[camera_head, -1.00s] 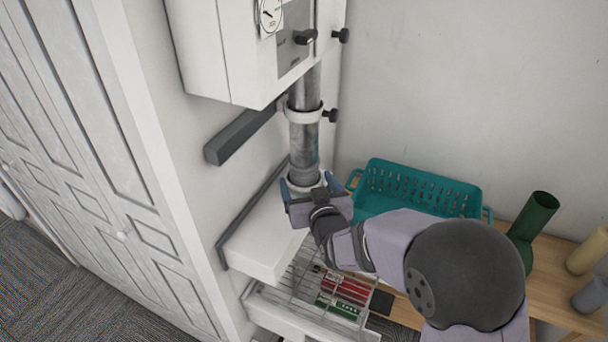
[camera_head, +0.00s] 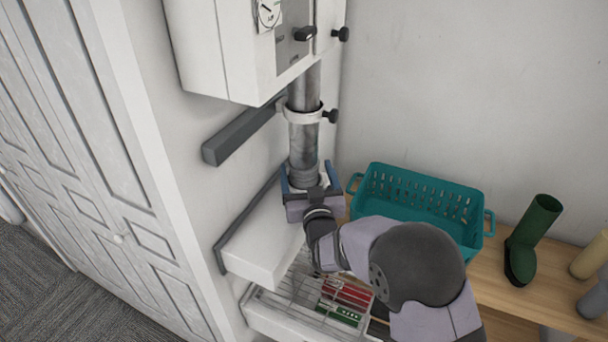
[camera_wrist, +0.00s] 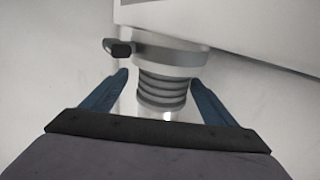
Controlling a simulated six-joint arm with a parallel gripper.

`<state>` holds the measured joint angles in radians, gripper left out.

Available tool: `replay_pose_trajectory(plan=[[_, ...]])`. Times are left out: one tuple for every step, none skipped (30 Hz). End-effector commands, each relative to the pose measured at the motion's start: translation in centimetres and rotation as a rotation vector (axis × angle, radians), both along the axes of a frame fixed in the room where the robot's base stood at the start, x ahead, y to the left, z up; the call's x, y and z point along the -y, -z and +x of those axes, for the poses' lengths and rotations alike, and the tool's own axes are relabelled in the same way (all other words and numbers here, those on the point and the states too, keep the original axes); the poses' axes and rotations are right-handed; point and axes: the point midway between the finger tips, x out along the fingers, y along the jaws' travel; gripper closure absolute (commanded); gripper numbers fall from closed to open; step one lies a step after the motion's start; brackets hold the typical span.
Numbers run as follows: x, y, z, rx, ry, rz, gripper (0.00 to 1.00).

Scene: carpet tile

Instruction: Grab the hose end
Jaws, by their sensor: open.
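The hose end (camera_head: 303,173) is the grey ribbed lower end of a metallic hose that hangs upright below a white wall box. My gripper (camera_head: 311,178) is open at the hose end, with one blue finger on each side of it in the head view. In the wrist view the ribbed hose end (camera_wrist: 163,92) lies ahead between the open fingers of my gripper (camera_wrist: 160,80). Gaps show on both sides there, and the jaws are not closed on it. The hose's lower tip is partly hidden by my gripper in the head view.
A white clamp ring (camera_head: 303,115) with a black knob holds the hose higher up. A white shelf (camera_head: 262,250) is just below, with a wire rack (camera_head: 300,290) under it. A teal basket (camera_head: 418,205) and green boot (camera_head: 531,240) stand on a wooden bench to the right.

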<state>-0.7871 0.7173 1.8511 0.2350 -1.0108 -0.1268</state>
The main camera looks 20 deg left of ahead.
Motion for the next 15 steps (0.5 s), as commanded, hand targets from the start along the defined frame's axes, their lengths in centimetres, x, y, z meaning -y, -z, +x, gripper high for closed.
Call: replay_pose_trajectory(plan=[[-0.1, 0.0, 0.1, 0.000, 0.000, 0.000, 0.20], [-0.1, 0.0, 0.1, -0.001, 0.000, -0.001, 0.20], [-0.2, -0.1, 0.2, -0.001, 0.000, -0.001, 0.20], [-0.4, -0.1, 0.4, 0.000, 0.000, 0.000, 0.20], [-0.5, -0.2, 0.6, 0.000, 0.000, 0.000, 0.20], [-0.7, -0.2, 0.8, -0.002, 0.000, -0.001, 0.20], [-1.0, -0.2, 1.0, -0.001, 0.000, -0.001, 0.20], [-1.2, -0.2, 1.3, -0.002, 0.000, -0.001, 0.20], [-1.5, -0.3, 1.6, -0.001, 0.000, -0.001, 0.20], [-1.7, -0.3, 1.8, 0.000, 0.000, 0.000, 0.20], [-1.9, -0.3, 2.1, -0.001, 0.000, -0.001, 0.20], [-2.2, -0.3, 2.4, -0.001, 0.000, -0.001, 0.20], [-2.3, -0.2, 2.7, -0.001, 0.000, -0.001, 0.20], [-2.5, -0.2, 2.9, -0.001, 0.000, -0.001, 0.20], [-2.7, -0.2, 3.2, -0.001, 0.000, -0.001, 0.20]])
